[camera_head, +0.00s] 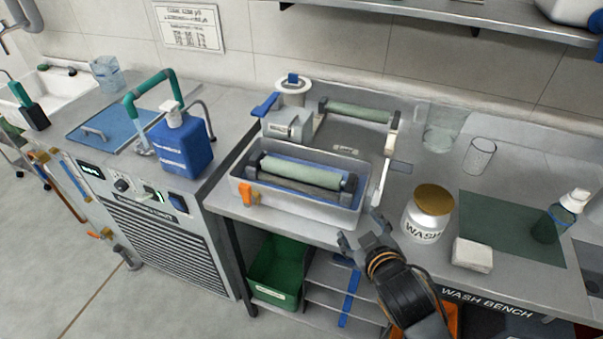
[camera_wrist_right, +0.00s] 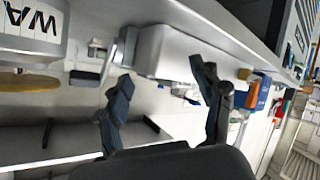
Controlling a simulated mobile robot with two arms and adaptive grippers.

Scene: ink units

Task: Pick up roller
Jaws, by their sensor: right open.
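A pale green roller (camera_head: 300,172) lies lengthwise in a grey-white tray (camera_head: 290,209) at the bench's front edge. A second pale green roller (camera_head: 358,111) sits behind it in a grey bench unit (camera_head: 345,149). My right gripper (camera_head: 361,230) is open and empty, in front of the tray's right end and apart from it. In the right wrist view, the gripper (camera_wrist_right: 160,75) has its fingers spread, with the tray wall (camera_wrist_right: 180,54) beyond them. No roller shows clearly there. My left gripper is out of view.
A white WASH jar (camera_head: 428,212) with a gold lid stands right of the tray, near a white block (camera_head: 472,255). An orange clip (camera_head: 249,193) is on the tray's front. A blue bottle (camera_head: 184,144) stands left. A green bin (camera_head: 277,272) sits below.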

